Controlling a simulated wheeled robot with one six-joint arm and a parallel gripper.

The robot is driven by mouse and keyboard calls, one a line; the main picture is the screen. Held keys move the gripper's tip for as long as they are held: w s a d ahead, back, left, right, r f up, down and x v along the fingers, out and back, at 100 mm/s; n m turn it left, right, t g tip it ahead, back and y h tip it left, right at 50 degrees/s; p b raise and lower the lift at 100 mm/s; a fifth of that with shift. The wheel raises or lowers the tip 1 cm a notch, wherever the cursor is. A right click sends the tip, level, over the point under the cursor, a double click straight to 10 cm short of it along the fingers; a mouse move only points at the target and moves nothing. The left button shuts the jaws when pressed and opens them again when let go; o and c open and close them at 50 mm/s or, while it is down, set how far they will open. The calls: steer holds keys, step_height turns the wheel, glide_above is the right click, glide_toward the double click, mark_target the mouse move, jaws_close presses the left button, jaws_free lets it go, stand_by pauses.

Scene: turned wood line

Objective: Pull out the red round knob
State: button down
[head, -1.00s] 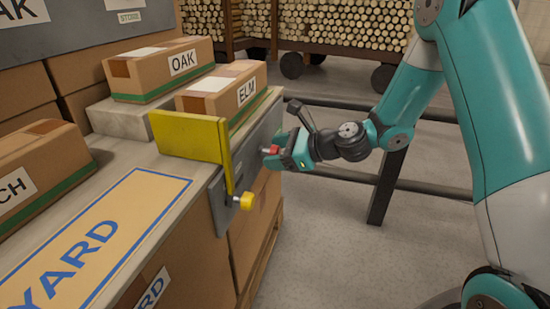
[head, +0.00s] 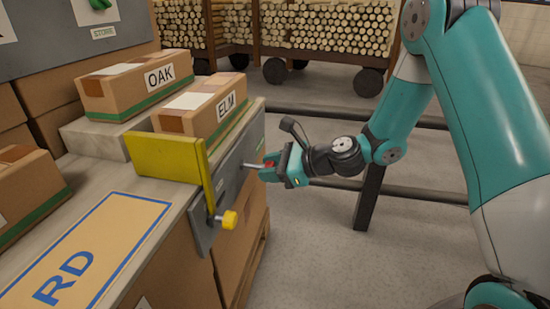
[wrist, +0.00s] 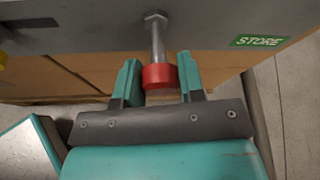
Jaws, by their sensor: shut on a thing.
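The red round knob (wrist: 160,77) sits on the end of a bare metal rod (wrist: 156,40) that comes out of the grey panel (wrist: 110,22). In the wrist view the knob is between the two teal fingers of my gripper (wrist: 159,82), which is shut on it. In the head view my gripper (head: 271,167) is to the right of the panel (head: 229,182), with only a little red of the knob (head: 269,163) showing. A length of the rod (head: 253,166) shows between panel and knob.
A yellow bracket (head: 176,158) with a yellow knob (head: 229,220) is on the panel's near part. Boxes marked OAK (head: 134,87) and ELM (head: 204,105) stand behind it. A dark railing (head: 368,195) stands behind my arm. A green STORE label (wrist: 259,41) is on the panel.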

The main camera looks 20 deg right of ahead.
steer(key=shift+d, duration=0.15)
steer(key=c, duration=0.8)
jaws_free()
steer(key=shift+s+d, duration=0.1)
steer(key=shift+d, duration=0.05)
steer(key=shift+c, duration=0.2)
steer(key=shift+o, duration=0.7)
steer(key=p+v, duration=0.6)
steer(key=v, duration=1.1)
steer(key=shift+s+r, duration=0.1)
steer(key=shift+s, duration=0.05)
